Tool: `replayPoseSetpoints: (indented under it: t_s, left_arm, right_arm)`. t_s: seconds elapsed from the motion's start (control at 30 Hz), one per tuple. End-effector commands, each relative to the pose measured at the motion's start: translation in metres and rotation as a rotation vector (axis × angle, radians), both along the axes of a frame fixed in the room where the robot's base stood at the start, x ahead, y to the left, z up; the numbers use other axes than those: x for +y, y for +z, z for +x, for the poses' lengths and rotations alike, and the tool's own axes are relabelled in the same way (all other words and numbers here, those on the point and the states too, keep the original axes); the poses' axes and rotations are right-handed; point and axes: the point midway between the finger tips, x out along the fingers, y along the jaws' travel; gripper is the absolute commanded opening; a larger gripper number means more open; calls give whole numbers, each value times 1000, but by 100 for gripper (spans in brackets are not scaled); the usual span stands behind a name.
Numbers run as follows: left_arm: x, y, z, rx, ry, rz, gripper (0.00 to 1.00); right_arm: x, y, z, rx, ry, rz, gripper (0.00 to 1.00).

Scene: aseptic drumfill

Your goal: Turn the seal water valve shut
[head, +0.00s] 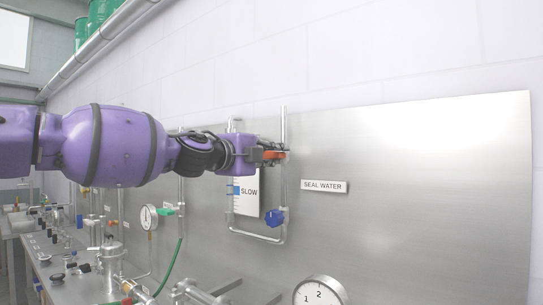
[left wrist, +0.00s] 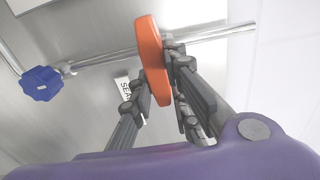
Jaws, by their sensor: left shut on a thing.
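An orange valve handle (head: 274,155) sits on the upright steel pipe left of the SEAL WATER label (head: 324,187). My left gripper (head: 270,152) reaches it from the left and is shut on it. In the left wrist view the handle (left wrist: 151,65) stands between the dark fingers (left wrist: 157,78) and lies across the pipe. Part of the handle is hidden by my gripper in the head view. The SEAL WATER label (left wrist: 126,88) is partly covered by a finger in the left wrist view. My right gripper is not in view.
A blue knob (head: 275,217) is lower on the same pipework; it also shows in the left wrist view (left wrist: 41,83). A SLOW sign (head: 247,193) hangs behind my gripper. A gauge (head: 320,291) is at the bottom. The steel panel (head: 430,190) is bare at right.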

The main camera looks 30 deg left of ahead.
Motion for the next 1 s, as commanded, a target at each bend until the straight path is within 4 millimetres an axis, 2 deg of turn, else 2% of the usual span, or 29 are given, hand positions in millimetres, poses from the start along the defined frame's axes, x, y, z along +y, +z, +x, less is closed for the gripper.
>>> replayPoseSetpoints:
  t_s: [0.37,0.4,0.53,0.8,1.0]
  left_arm:
    - [1,0,0,-1,2,12,0]
    - [1,0,0,-1,2,12,18]
    - [1,0,0,-1,1,10,34]
    - [0,0,0,-1,1,8,34]
    - [0,2,-6,-3,-1,9,34]
  right_arm:
    - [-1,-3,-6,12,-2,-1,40]
    - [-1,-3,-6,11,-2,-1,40]
    - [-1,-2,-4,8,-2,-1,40]
    - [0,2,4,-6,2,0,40]
    - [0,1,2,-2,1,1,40]
